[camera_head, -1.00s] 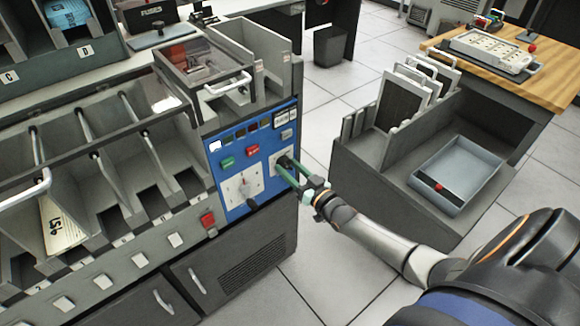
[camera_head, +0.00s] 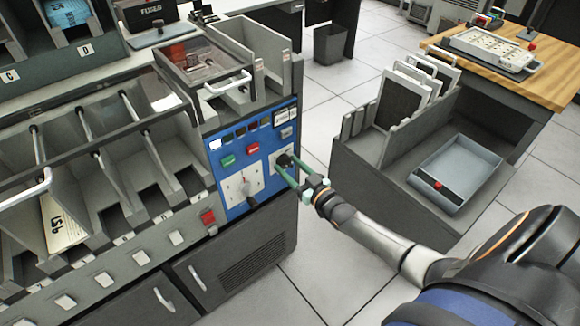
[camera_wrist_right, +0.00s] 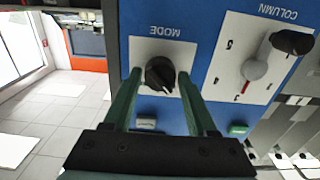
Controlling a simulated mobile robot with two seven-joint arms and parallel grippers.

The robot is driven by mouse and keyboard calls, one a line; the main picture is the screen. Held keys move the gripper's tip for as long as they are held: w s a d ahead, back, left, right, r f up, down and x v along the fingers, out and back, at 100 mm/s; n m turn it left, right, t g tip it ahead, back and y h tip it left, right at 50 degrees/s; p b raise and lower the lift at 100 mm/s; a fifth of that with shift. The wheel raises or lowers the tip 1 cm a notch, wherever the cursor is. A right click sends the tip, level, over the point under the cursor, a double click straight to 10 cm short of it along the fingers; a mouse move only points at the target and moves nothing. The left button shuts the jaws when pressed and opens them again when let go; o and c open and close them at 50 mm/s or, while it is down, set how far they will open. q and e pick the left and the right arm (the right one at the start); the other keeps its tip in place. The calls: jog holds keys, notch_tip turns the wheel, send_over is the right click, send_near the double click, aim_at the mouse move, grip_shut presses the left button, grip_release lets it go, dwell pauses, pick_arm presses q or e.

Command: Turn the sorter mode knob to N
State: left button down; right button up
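The blue sorter panel (camera_head: 236,135) is on the front of the grey machine. Its black mode knob (camera_head: 283,160) sits on a white plate at the panel's right. In the right wrist view the knob (camera_wrist_right: 160,74) is below an upside-down "MODE" label, and its position letters are not readable. My right gripper (camera_head: 288,170) reaches the panel from the right. Its green fingers (camera_wrist_right: 158,80) stand on either side of the knob, with a small gap showing, so it looks open around the knob. My left gripper is not in view.
The column dial (camera_head: 243,188) with its grey pointer is left of the mode knob, and a black knob (camera_head: 252,201) is below it. Green (camera_head: 228,161) and red (camera_head: 252,149) buttons are above.

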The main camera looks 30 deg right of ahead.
jog(key=o, duration=0.3)
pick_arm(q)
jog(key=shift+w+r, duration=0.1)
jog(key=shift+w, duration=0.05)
pick_arm(e)
jog(key=shift+s, duration=0.55)
pick_arm(q)
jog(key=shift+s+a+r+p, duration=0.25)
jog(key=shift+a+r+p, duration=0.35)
jog(key=shift+p, duration=0.4)
pick_arm(e)
jog(key=s+d, duration=0.1)
jog(key=s, duration=1)
jog(key=shift+s, duration=0.2)
pick_arm(q)
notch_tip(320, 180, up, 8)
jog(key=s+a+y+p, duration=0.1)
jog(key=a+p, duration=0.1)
jog(key=p, duration=0.8)
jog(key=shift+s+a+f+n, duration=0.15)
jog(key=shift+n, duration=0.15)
pick_arm(e)
jog(key=s+a+r+g+y, duration=0.1)
jog(key=s+a+g, duration=0.7)
jog(key=s+a, duration=0.5)
jog(key=a, duration=0.5)
jog(key=shift+s+a+r+n+g, duration=0.2)
jog(key=shift+s+r+n+g, duration=0.1)
jog(key=shift+s+r+n, duration=0.1)
